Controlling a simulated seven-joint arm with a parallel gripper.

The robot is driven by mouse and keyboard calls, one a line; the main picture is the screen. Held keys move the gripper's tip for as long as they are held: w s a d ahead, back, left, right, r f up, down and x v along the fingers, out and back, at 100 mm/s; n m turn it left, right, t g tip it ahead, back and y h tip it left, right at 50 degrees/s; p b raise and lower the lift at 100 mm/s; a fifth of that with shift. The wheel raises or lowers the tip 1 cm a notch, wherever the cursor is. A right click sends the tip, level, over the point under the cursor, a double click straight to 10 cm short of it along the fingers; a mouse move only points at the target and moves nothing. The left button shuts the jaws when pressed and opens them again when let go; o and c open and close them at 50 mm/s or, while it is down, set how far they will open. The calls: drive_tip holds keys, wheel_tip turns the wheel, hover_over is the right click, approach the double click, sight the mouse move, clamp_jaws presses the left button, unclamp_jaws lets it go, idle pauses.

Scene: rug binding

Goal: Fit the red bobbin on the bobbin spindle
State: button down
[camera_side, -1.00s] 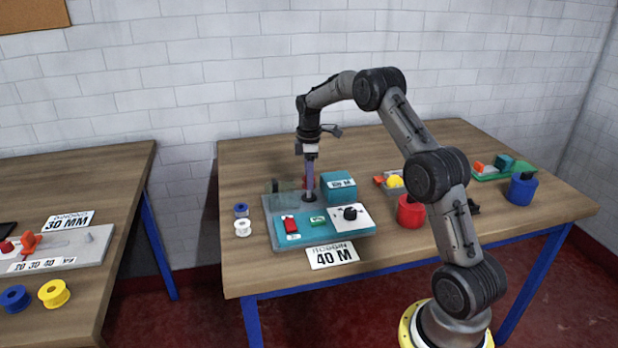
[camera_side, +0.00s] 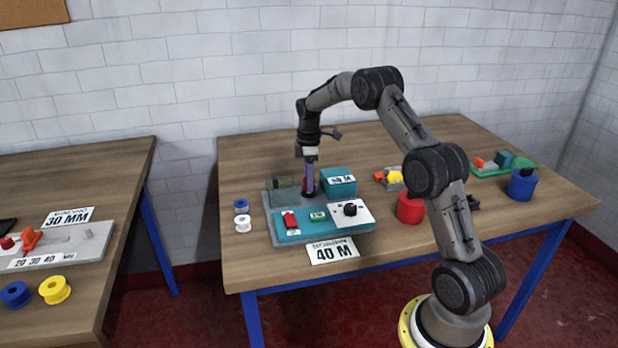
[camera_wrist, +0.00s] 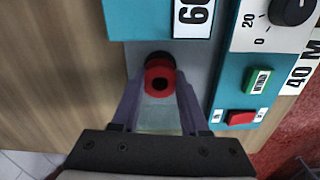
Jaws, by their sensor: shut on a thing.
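In the side view, my gripper (camera_side: 310,188) points down over the back of the teal and grey winder (camera_side: 285,238), with a little red of the bobbin (camera_side: 304,184) showing beside the fingers. My gripper is shut on the red bobbin. A dark round part (camera_wrist: 158,58) shows just beyond the bobbin, in the spindle's area. The spindle itself is hidden, and I cannot tell whether the bobbin is around it.
A teal block (camera_side: 339,182) stands close right of the fingers, and a dark see-through box (camera_side: 286,184) close left. A blue spool (camera_side: 241,206) and a white spool (camera_side: 243,224) lie left of the winder. A red pot (camera_side: 410,208) stands to the right.

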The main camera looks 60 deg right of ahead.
drive_tip(key=shift+f, duration=0.85)
drive_tip(key=shift+c, duration=1.7)
unclamp_jaws()
wheel_tip(320, 180, up, 14)
